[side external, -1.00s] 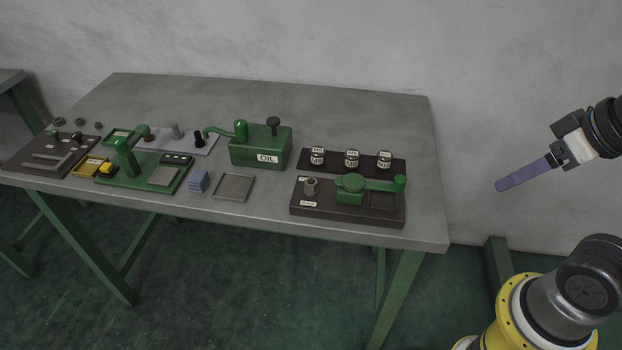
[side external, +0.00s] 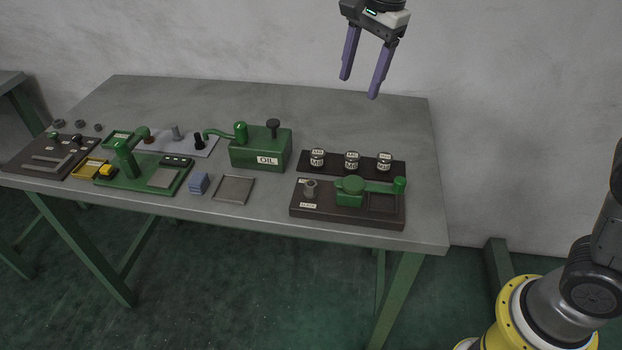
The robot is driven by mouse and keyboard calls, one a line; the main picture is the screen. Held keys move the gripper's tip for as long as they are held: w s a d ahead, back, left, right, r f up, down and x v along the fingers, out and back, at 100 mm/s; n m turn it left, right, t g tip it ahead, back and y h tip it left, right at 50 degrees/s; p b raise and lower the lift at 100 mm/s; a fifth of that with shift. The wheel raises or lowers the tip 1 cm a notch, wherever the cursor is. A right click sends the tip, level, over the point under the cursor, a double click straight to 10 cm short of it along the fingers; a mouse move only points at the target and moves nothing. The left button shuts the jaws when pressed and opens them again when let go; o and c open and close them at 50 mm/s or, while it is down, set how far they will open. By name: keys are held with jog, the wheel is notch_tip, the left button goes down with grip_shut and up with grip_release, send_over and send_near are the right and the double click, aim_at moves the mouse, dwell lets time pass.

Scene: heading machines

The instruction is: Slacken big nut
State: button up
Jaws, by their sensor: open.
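My gripper (side external: 359,88) hangs open and empty, fingers pointing down, high over the back right of the table. A grey nut-like piece (side external: 310,188) stands upright at the left of a dark base plate (side external: 330,213) at the front right. A small white label, seemingly reading "SLACK", lies in front of it. A green lever (side external: 372,186) with an upright knob (side external: 399,185) runs across the same plate to the right. Several loose grey nuts, one of them larger (side external: 59,123), lie at the table's far left. I cannot tell which nut is the big one.
Three labelled round pieces (side external: 352,160) stand on a dark strip behind the plate. A green OIL box (side external: 260,149) with spout, a flat grey tray (side external: 234,190), a blue block (side external: 199,184) and a green press (side external: 125,158) stand leftward. The table's back is clear.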

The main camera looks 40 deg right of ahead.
jog(key=w+a+f+g, duration=0.1)
jog(key=w+a+f, duration=0.3)
jog(key=f, duration=0.1)
jog(key=n+g, duration=0.1)
send_over(311, 183)
notch_tip(311, 183, down, 6)
notch_tip(311, 183, down, 13)
jog(key=shift+f, duration=0.2)
grip_shut()
